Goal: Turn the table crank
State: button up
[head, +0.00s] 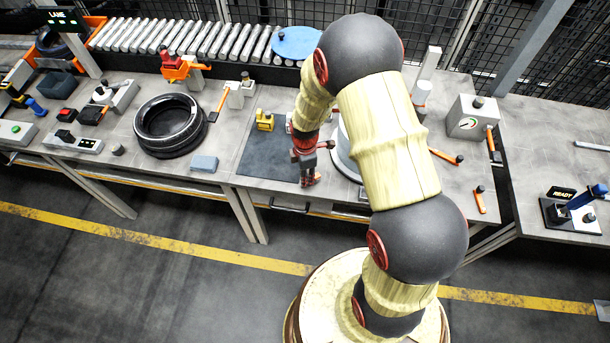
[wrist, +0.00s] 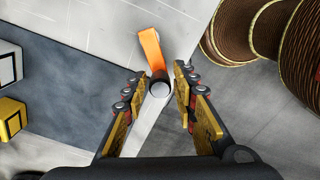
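In the wrist view an orange crank arm (wrist: 151,47) ends in a dark round knob (wrist: 159,88) over the grey table top (wrist: 115,22). My gripper (wrist: 158,105) is open, with one finger on each side of the knob and a visible gap to both. Nothing is held. In the head view my gripper (head: 308,172) points down by the front edge of the table, at the right side of a dark mat (head: 262,160). This crank cannot be made out clearly there, as my gripper and arm cover that spot.
A yellow block (head: 264,120) stands on the mat. A tyre (head: 170,125) lies to the left. A gauge box (head: 473,117) with an orange lever (head: 494,148) stands at the right. Orange-and-black handles (head: 480,201) lie near it. A roller conveyor (head: 185,38) runs behind.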

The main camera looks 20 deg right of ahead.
jog(key=shift+o, duration=0.8)
jog(key=shift+w+r, duration=0.1)
jog(key=shift+r, duration=0.2)
notch_tip(320, 180, up, 11)
jog(key=shift+r, duration=0.2)
